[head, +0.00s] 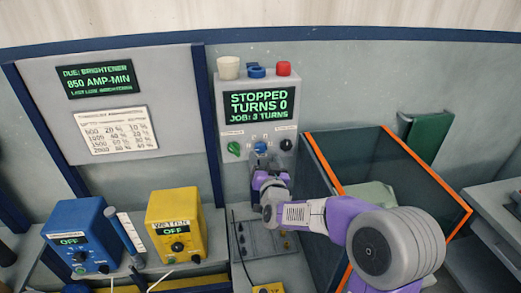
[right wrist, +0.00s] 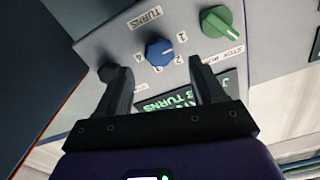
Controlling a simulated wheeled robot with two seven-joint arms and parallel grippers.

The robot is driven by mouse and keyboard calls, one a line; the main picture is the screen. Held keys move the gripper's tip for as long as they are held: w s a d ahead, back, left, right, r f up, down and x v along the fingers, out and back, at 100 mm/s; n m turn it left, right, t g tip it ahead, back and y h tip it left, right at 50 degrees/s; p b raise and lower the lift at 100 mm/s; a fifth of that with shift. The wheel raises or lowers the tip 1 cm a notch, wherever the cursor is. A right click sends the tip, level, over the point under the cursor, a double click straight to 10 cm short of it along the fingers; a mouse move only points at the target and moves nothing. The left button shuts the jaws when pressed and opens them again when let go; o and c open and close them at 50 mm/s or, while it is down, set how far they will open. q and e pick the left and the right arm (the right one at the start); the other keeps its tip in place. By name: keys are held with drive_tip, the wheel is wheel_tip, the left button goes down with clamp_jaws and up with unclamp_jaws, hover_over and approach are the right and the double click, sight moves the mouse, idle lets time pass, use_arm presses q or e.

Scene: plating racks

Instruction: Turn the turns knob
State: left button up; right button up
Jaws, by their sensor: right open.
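The blue turns knob (head: 260,147) is on the grey control panel (head: 229,180), between a green knob (head: 234,148) and a black knob (head: 286,144). In the right wrist view the blue knob (right wrist: 160,52) has the label TURNS and printed numbers around it. Its exact setting is hard to read. My right gripper (right wrist: 161,72) is open and empty, in front of the panel. The knob appears between its fingertips in the wrist picture; I cannot tell how close they are in depth. The panel's screen (head: 260,105) reads STOPPED, TURNS 0, JOB: 3 TURNS. My left gripper is not in view.
A white cup (head: 228,68), blue rings (head: 256,72) and a red piece (head: 283,69) are on top of the panel. An orange-rimmed dark tank (head: 395,149) stands close on the right. Blue (head: 75,232) and yellow (head: 176,222) boxes stand on the left.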

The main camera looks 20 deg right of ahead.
sight(261, 149)
drive_tip(key=shift+x, duration=2.35)
